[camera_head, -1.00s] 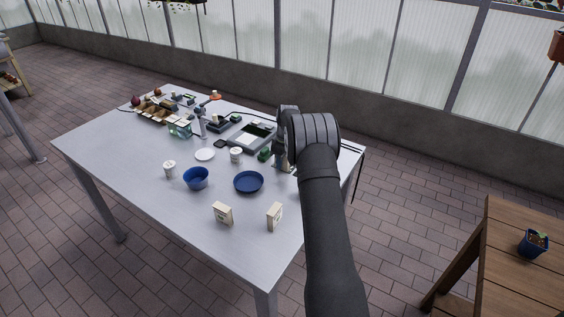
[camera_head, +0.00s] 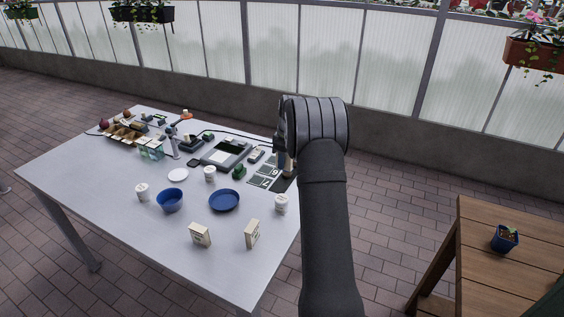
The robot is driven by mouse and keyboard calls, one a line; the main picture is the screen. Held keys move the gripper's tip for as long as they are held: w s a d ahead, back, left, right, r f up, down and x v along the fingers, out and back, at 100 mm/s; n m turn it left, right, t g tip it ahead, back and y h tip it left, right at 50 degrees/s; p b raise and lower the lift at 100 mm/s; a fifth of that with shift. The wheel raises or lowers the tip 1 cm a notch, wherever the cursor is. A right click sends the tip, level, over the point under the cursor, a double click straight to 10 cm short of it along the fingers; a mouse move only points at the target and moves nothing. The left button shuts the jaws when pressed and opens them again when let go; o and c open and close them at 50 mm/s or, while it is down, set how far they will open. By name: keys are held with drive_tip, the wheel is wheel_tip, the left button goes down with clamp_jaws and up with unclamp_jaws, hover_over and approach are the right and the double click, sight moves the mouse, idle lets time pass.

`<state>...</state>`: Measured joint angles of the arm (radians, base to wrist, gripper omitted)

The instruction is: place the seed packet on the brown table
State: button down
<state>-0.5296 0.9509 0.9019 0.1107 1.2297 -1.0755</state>
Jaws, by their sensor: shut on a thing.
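My gripper (camera_head: 288,172) is at the right end of the grey table (camera_head: 110,215), mostly hidden behind my own dark arm. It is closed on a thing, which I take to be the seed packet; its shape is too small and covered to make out. Just left of and below the gripper are flat dark items with white markings (camera_head: 265,176). The brown table (camera_head: 480,228) is a slatted wooden one at the lower right, apart from the grey table. My gripper is well to its left.
A blue pot with a seedling (camera_head: 504,240) stands on the brown table, with bare boards around it. The grey table holds two cream cartons (camera_head: 200,234), a blue bowl (camera_head: 169,200), a blue dish (camera_head: 224,200) and a white cup (camera_head: 281,204). Brick floor separates the tables.

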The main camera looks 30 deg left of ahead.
drive_tip(key=shift+d+r, duration=0.25)
drive_tip(key=shift+d, duration=0.15)
